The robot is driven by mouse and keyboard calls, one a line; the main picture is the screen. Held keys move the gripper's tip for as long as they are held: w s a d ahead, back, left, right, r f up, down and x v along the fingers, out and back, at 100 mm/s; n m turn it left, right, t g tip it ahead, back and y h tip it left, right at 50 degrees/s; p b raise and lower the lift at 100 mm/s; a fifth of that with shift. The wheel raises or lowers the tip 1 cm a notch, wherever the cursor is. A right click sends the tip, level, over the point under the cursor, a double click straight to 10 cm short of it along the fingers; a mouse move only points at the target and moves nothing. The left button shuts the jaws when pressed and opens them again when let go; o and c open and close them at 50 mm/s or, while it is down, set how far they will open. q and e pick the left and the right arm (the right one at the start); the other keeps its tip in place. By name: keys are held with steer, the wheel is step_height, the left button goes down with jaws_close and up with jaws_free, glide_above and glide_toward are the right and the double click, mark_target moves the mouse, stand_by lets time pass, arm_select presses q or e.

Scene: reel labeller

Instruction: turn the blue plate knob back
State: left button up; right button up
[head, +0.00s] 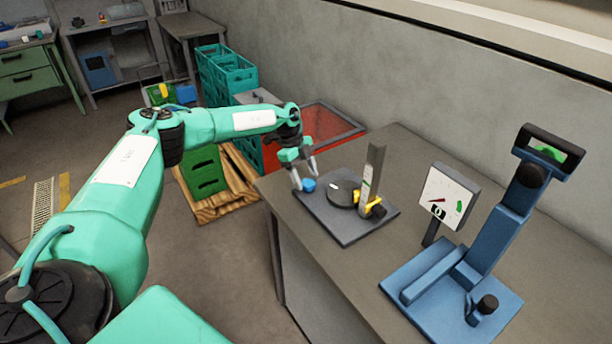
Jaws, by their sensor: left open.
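The blue knob (308,185) sits at the left corner of a dark grey base plate (345,232) on the table. My left gripper (305,180) is open, pointing down, with its fingertips close around or beside the knob. I cannot tell whether the fingers touch it. The same plate carries a black round disc (343,193) and an upright grey post (374,165) with a yellow part (363,200) at its foot. My right gripper does not show.
A blue stand (450,270) with a handle and a dial gauge (444,196) stand on the table (315,255) to the right. Green crates (205,172) on a wooden pallet and a red bin (330,125) are behind. A wall runs along the table's far side.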

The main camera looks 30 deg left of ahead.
arm_select(q)
steer(key=shift+d+f, duration=0.2)
steer(key=shift+f, duration=0.4)
steer(key=c, duration=1)
